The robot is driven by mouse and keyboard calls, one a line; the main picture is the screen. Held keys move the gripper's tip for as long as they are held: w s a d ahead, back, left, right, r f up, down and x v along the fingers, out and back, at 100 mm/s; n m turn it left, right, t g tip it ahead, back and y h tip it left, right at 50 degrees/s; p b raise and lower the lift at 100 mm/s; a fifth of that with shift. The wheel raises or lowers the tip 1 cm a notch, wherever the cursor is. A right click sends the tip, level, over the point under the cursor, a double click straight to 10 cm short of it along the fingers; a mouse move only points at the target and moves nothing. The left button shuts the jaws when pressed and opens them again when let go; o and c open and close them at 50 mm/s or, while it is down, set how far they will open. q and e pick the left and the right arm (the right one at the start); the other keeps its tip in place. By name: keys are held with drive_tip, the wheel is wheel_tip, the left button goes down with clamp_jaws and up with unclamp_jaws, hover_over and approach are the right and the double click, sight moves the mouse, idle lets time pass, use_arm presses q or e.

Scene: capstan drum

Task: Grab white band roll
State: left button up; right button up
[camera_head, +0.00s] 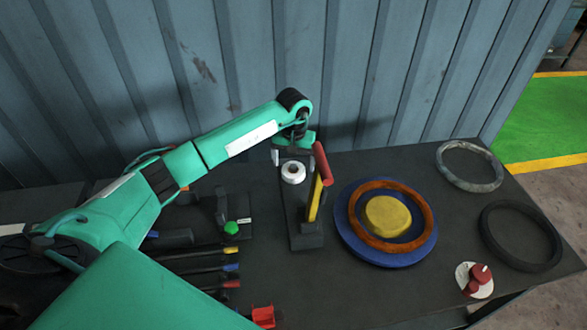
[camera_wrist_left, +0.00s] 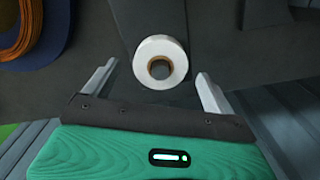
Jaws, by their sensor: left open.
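The white band roll (camera_head: 293,172) sits on a dark stand near the back middle of the table. In the left wrist view the roll (camera_wrist_left: 160,62) shows its round white side and brown core hole. My right gripper is not in view.
A red and yellow handle (camera_head: 319,180) rises close to the roll's right. A blue disc (camera_head: 350,246) carries an orange ring (camera_head: 424,235) and yellow drum (camera_head: 388,216). A grey ring (camera_head: 470,182), black ring (camera_head: 487,238) and red knob (camera_head: 475,280) lie right. A corrugated wall stands behind.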

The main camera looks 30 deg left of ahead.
use_arm(q)
drive_tip(key=shift+f+p, duration=0.4)
drive_tip(key=shift+f, duration=0.95)
drive_tip(key=shift+c, duration=0.4)
drive_tip(key=c, duration=1)
drive_tip(key=shift+r, duration=0.15)
